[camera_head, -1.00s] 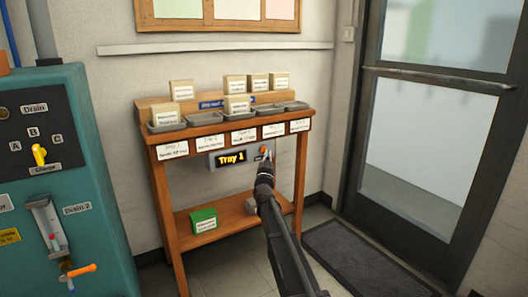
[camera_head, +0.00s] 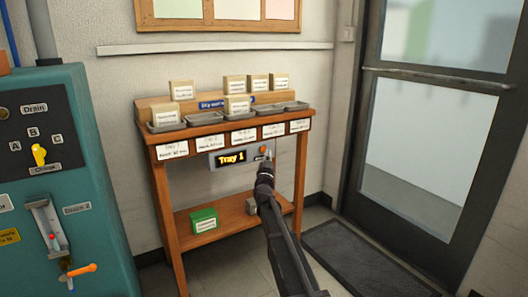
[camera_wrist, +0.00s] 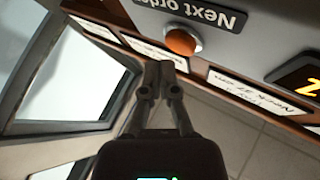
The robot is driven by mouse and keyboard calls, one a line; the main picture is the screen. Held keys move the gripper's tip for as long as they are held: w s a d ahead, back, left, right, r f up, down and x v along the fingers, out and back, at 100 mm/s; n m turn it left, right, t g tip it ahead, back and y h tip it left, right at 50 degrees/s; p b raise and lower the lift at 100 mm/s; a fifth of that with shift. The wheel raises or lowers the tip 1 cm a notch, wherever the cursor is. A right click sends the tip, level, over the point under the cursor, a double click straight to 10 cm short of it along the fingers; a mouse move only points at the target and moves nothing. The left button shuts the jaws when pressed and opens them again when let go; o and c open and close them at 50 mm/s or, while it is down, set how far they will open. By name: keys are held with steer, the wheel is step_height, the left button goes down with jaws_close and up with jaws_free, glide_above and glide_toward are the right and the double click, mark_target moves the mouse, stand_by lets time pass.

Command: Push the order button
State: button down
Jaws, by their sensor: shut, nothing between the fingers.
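The orange order button (camera_head: 264,151) sits at the right end of a grey panel on the front of the wooden table. In the wrist view the button (camera_wrist: 181,41) is a round orange knob beside an upside-down "Next order" label (camera_wrist: 190,12). My gripper (camera_head: 266,163) is shut and empty, just below and in front of the button in the head view. In the wrist view its closed fingertips (camera_wrist: 160,68) lie close beside the button with a small visible gap.
The wooden table (camera_head: 161,203) carries several grey trays and cream boxes. A green box (camera_head: 204,220) stands on its lower shelf. A teal machine (camera_head: 105,190) is at the left, a glass door (camera_head: 405,165) at the right, and a dark mat (camera_head: 365,258) on the floor.

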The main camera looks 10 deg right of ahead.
steer(key=shift+w+a, duration=0.35)
steer(key=shift+w, duration=0.5)
stand_by(1.2)
steer(key=shift+s, duration=0.2)
stand_by(0.3)
steer(key=shift+s+d, duration=0.35)
steer(key=shift+s, duration=0.3)
steer(key=shift+s, duration=0.1)
steer(key=shift+s+d, duration=0.3)
steer(key=shift+s, duration=0.45)
steer(key=shift+s+d, duration=0.35)
steer(key=shift+s, duration=0.35)
steer(key=shift+s+d, duration=0.3)
steer(key=shift+s, duration=0.45)
